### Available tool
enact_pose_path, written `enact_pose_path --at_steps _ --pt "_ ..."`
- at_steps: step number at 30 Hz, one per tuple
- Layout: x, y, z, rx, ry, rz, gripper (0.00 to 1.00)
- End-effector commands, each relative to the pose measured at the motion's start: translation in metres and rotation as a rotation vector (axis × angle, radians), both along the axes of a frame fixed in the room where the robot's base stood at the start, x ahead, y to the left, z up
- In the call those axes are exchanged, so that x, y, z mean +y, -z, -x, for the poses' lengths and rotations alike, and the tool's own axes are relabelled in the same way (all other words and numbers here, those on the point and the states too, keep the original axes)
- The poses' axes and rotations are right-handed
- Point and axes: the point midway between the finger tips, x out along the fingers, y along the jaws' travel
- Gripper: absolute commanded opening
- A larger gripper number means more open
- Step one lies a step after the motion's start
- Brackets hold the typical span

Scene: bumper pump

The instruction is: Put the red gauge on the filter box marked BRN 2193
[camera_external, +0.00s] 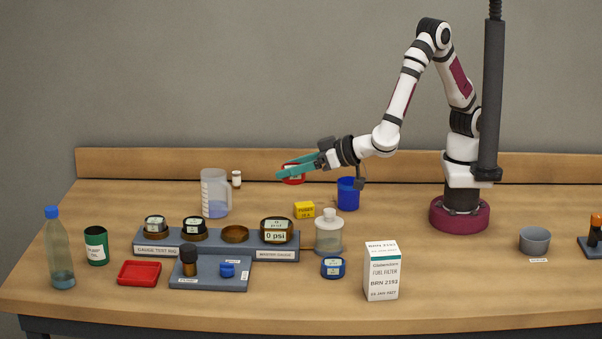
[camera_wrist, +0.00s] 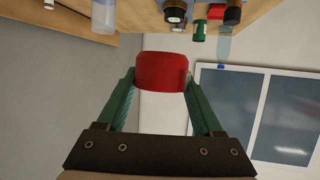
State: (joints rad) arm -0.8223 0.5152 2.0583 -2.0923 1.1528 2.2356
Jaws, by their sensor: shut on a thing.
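My gripper (camera_external: 292,170) is shut on the red gauge (camera_external: 293,181) and holds it in the air above the back of the bench. In the wrist view the red gauge (camera_wrist: 161,72) sits between my two green fingers; its face is turned from that camera. The white filter box (camera_external: 381,275) stands upright at the front of the bench, right of centre. Its label appears to read FUEL FILTER, BRN 2193, with a green band near the top. Its top looks clear. The gauge is apart from the box, above and to its left.
A grey rack (camera_external: 215,241) holds several gauges. A yellow block (camera_external: 304,210) and blue cup (camera_external: 348,194) stand farther back. The bench right of the box is free up to a grey bowl (camera_external: 534,240).

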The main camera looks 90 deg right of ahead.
Motion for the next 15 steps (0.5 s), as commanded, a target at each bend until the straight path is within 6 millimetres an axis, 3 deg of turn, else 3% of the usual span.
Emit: enact_pose_path --at_steps 1,3,6,11,15 --pt "0.020 -0.008 0.026 -0.002 -0.043 -0.002 0.03" --pt "0.038 -0.015 0.062 0.001 -0.090 -0.001 0.03" --pt "0.053 -0.024 0.105 0.004 -0.147 0.003 0.03" --pt "0.061 -0.029 0.143 0.009 -0.194 0.009 0.03" --pt "0.084 -0.014 0.160 0.011 -0.205 0.014 0.03"
